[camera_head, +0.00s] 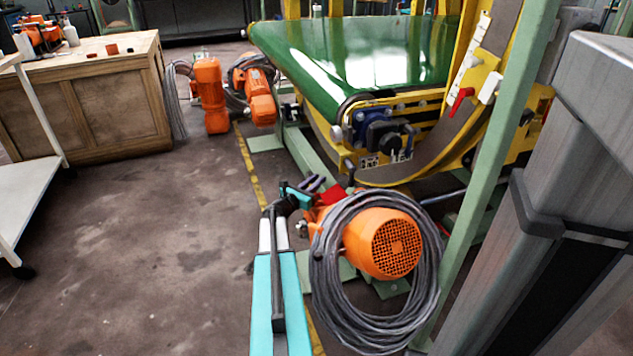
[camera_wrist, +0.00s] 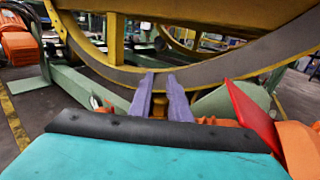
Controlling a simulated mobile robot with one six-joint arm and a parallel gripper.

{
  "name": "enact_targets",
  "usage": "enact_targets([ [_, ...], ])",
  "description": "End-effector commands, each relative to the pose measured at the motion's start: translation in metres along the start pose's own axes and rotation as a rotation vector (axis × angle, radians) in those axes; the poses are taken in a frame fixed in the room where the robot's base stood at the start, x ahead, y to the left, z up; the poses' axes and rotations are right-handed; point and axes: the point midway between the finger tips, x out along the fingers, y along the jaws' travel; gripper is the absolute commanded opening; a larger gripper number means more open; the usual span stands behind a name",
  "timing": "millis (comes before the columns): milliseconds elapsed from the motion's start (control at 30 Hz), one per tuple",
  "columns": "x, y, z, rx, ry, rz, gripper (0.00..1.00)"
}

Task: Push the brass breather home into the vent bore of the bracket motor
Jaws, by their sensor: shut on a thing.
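The orange bracket motor (camera_head: 385,243) sits at the lower middle of the head view, its round grille facing me and a coil of grey cable looped around it. My gripper (camera_head: 314,183) is just beyond the motor's left side, its purple fingers pointing up and to the right. In the wrist view my gripper (camera_wrist: 161,100) is shut on a small brass piece, the breather (camera_wrist: 160,106), which shows between the two fingers. Orange motor housing (camera_wrist: 300,148) shows at the lower right there. The vent bore is not visible, and I cannot tell whether the breather touches the motor.
A red plate (camera_head: 331,195) stands beside the gripper, also at right in the wrist view (camera_wrist: 252,112). The yellow ring frame (camera_head: 400,172) and green belt (camera_head: 350,55) lie beyond. A green post (camera_head: 500,140) rises at right. Floor (camera_head: 150,240) at left is clear.

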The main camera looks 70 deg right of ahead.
Motion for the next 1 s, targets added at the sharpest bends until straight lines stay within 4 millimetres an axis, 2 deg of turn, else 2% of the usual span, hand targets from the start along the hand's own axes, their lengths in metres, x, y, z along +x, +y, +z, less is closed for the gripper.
enact_targets([
  [467, 0.0000, -0.0001, -0.0085, 0.001, 0.000, 0.000, 0.00],
  [500, 0.0000, -0.0001, -0.0084, 0.001, 0.001, 0.000, 0.20],
  [600, -0.0001, -0.0001, -0.0088, 0.001, 0.001, 0.000, 0.37],
  [1000, -0.0028, -0.0003, -0.0103, 0.003, 0.004, 0.000, 0.38],
])
